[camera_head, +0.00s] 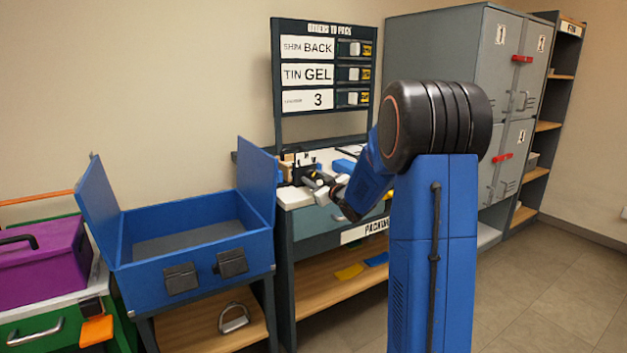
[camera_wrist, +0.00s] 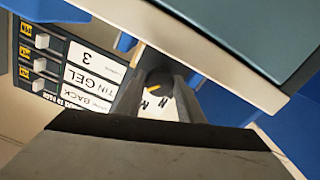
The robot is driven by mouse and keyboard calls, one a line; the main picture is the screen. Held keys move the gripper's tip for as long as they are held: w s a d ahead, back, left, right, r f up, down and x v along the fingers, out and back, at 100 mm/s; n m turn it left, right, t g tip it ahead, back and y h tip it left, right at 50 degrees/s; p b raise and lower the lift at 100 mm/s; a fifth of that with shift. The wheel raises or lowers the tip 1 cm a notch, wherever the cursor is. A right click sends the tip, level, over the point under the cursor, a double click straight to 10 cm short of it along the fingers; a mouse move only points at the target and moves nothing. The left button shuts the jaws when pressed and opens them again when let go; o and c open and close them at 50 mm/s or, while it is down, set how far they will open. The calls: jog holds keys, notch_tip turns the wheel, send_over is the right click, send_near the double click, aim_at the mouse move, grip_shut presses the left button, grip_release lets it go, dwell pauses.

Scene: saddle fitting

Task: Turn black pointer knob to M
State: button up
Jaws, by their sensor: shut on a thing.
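The black pointer knob (camera_wrist: 160,78) shows in the wrist view between my fingers, with a yellow pointer mark on it. Small dark letters stand on a pale dial below it in the picture; one looks like an M, but they are too small to tell which one the pointer faces. My gripper (camera_wrist: 157,84) is shut on the knob, with one finger on each side. In the head view, my gripper (camera_head: 322,187) is over the packing bench (camera_head: 297,199); the knob cannot be made out there.
An order board (camera_head: 324,78) stands behind the bench; it also shows in the wrist view (camera_wrist: 75,75). An open blue box (camera_head: 195,245) is left of the bench. Grey lockers (camera_head: 440,50) stand at the right. Small items crowd the bench top around my gripper.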

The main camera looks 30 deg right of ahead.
jog(key=n, duration=0.4)
jog(key=shift+n, duration=1.8)
jog(key=o, duration=1.1)
jog(key=shift+c, duration=0.2)
jog(key=shift+s, duration=0.15)
jog(key=s, duration=1.7)
jog(key=shift+d, duration=0.35)
jog(key=shift+s, duration=0.1)
